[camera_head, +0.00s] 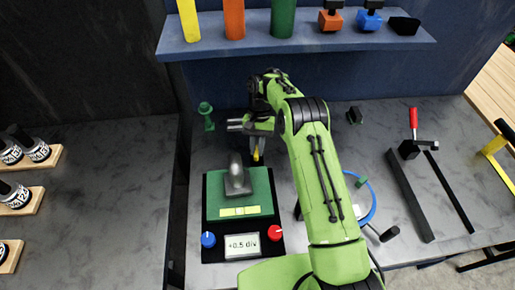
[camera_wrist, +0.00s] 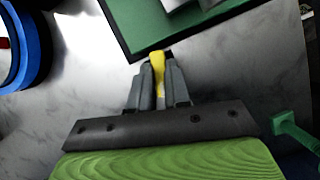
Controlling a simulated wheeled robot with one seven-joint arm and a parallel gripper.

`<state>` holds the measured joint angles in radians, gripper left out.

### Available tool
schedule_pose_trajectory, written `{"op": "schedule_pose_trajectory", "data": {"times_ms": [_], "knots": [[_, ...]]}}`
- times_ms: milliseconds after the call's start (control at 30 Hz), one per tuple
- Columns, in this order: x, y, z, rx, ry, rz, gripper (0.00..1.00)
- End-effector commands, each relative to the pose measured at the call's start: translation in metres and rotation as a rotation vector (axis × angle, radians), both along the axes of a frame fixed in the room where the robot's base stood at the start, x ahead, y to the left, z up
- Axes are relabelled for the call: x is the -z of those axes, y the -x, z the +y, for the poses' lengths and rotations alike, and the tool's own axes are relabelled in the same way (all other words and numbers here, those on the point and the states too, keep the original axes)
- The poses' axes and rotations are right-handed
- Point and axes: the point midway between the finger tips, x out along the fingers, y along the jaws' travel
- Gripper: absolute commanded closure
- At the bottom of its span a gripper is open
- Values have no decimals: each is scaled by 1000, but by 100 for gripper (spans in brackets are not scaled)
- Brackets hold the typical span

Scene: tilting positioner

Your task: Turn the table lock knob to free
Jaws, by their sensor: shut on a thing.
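The tilting positioner has a green table (camera_head: 262,193) on a black base, with a grey rounded part (camera_head: 237,178) on top. A small yellow knob (camera_head: 256,156), seemingly the lock knob, is at the table's back edge. My gripper (camera_head: 258,150) reaches down there and is shut on it. In the wrist view the yellow knob (camera_wrist: 157,64) sits between my fingers (camera_wrist: 158,80), beside the green table's edge (camera_wrist: 125,35). Its lower part and any lock marks are hidden.
A blue knob (camera_head: 208,239), a red knob (camera_head: 275,232) and a display (camera_head: 242,245) reading "+0.5 div" are at the positioner's front. A green piece (camera_head: 206,115) stands behind left. A blue ring (camera_head: 368,205) lies right of my arm. A shelf (camera_head: 330,42) hangs above the back.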

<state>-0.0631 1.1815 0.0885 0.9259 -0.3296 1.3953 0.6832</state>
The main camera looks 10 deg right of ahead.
Motion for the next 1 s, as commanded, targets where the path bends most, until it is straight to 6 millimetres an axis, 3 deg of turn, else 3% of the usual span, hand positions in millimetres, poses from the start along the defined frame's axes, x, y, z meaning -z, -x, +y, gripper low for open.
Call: {"op": "schedule_pose_trajectory", "data": {"times_ms": [433,1000], "knots": [[1,-1,1,-237,1,-3,100],[1,-1,2,-278,-1,-2,100]]}}
